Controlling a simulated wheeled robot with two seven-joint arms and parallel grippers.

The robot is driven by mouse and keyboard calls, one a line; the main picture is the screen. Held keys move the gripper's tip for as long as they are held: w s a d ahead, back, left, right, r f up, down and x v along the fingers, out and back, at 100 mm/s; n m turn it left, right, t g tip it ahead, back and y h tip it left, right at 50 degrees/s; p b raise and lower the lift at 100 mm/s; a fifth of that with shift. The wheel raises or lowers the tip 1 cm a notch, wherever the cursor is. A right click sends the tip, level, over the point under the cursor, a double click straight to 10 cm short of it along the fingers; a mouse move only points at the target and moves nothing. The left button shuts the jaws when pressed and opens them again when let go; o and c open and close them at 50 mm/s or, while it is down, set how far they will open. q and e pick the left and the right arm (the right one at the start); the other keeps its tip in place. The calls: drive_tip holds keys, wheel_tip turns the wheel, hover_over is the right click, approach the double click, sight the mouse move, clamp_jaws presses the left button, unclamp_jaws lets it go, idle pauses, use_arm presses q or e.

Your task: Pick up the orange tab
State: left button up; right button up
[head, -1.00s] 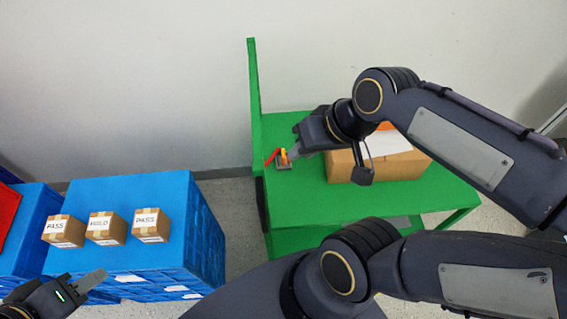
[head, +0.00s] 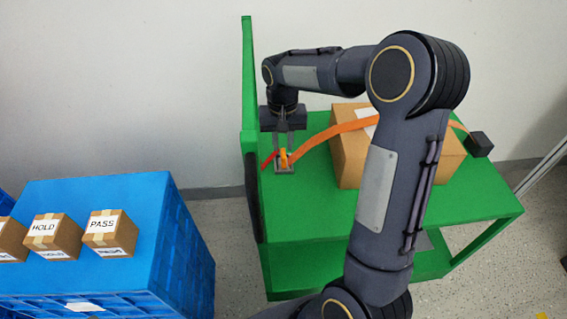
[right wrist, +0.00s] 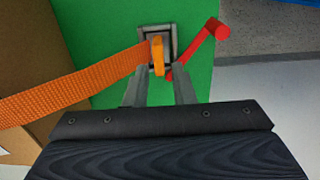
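The orange tab (head: 284,157) stands upright at a small grey metal buckle (head: 285,170) on the left end of the green cart top. It also shows in the right wrist view (right wrist: 158,55), near the top centre. My right gripper (right wrist: 161,73) is open, with its two fingers apart and pointing at the tab. The tab's lower end appears between the fingertips in that view; I cannot tell whether they touch it. In the head view the right gripper (head: 283,147) comes down onto the buckle from behind. My left gripper is out of view.
A red lever (right wrist: 203,45) sticks out beside the buckle. An orange strap (head: 335,132) runs from the buckle over a cardboard box (head: 352,160) on the green cart (head: 300,240). A blue crate (head: 150,210) with small labelled boxes stands at left.

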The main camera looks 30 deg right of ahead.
sight(283, 153)
wheel_tip(283, 153, down, 5)
drive_tip(key=shift+s+r+b, duration=0.1)
drive_tip(key=shift+s+b, duration=0.05)
drive_tip(key=shift+b, duration=0.8)
drive_tip(key=shift+c, duration=0.2)
clamp_jaws()
drive_tip(key=shift+r, duration=0.15)
